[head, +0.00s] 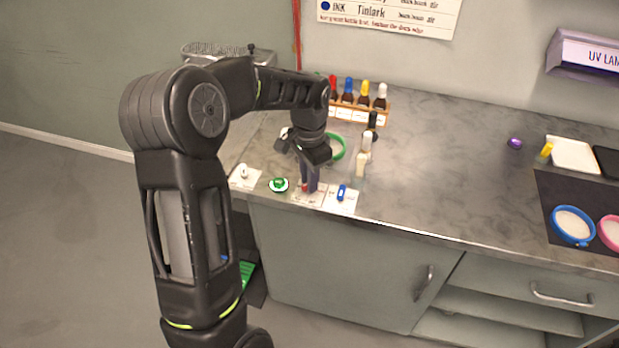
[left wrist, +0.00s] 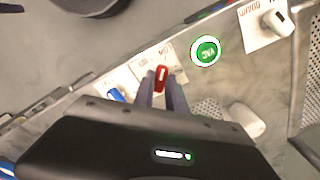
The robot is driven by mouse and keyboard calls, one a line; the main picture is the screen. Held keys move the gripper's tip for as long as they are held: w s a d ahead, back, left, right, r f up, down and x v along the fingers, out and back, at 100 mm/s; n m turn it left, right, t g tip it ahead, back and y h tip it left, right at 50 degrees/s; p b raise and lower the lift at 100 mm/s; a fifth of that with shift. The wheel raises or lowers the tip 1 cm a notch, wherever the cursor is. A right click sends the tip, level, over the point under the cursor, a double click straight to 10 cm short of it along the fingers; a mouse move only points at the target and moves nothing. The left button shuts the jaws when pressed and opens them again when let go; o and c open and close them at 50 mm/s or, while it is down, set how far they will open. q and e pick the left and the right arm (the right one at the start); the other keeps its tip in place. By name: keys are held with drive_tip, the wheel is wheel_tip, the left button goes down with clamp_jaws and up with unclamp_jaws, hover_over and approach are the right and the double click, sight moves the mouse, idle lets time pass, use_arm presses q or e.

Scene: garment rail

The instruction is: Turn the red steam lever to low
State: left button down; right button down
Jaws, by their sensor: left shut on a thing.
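The red lever (left wrist: 160,77) is between the fingertips of my left gripper (left wrist: 160,88) in the left wrist view, standing almost upright in that picture. My left gripper is shut on it. In the head view my left gripper (head: 311,186) points down at the counter's front edge, and only a bit of red shows at its tips. The lever's white label plate (left wrist: 143,65) is partly covered, and its lettering is too blurred to read. My right gripper is in neither view.
A blue lever (head: 341,192) is just right of the gripper. A green button (head: 278,185) and a white lever (head: 243,172) are to its left. A green ring (head: 341,147) and bottles (head: 364,94) stand behind. The counter's middle right (head: 440,150) is clear.

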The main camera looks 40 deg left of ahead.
use_arm(q)
drive_tip(key=shift+m, duration=0.4)
drive_tip(key=c, duration=1.4)
unclamp_jaws()
drive_tip(key=shift+o, duration=0.2)
wheel_tip(320, 180, up, 8)
drive_tip(key=shift+f+b, duration=0.1)
drive_tip(key=shift+b, duration=0.3)
